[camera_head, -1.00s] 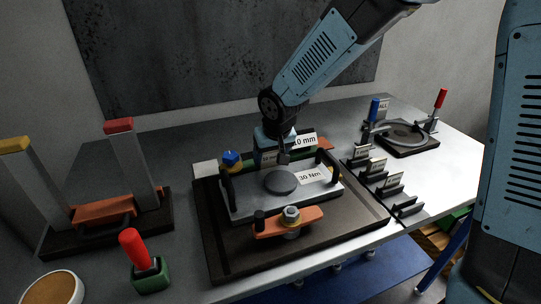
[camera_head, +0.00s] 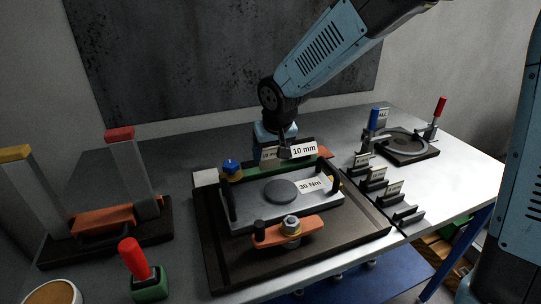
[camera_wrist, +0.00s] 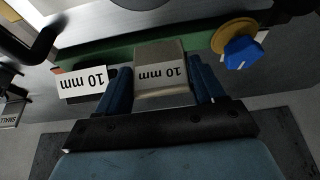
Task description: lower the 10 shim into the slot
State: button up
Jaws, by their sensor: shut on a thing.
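My gripper (camera_wrist: 162,80) is shut on the 10 shim (camera_wrist: 160,68), a pale tan block marked "10 mm". The blue fingers hold it at both sides. In the head view my gripper (camera_head: 279,147) is at the back edge of the fixture, above the grey plate marked "30 Nm" (camera_head: 283,190). In the wrist view the far end of the shim overlaps a green strip (camera_wrist: 120,52). A white "10 mm" label (camera_wrist: 85,83) stands beside the shim; it also shows in the head view (camera_head: 304,150). The slot opening is hidden; I cannot tell whether the shim is in it.
A blue knob on a yellow base (camera_head: 231,167) stands at the plate's back left corner. Black handles flank the plate. An orange clamp (camera_head: 288,232) is in front. A row of black holders (camera_head: 376,176) lies right. A red-handled tool (camera_head: 140,262) stands front left.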

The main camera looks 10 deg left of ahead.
jog(key=shift+r, duration=1.25)
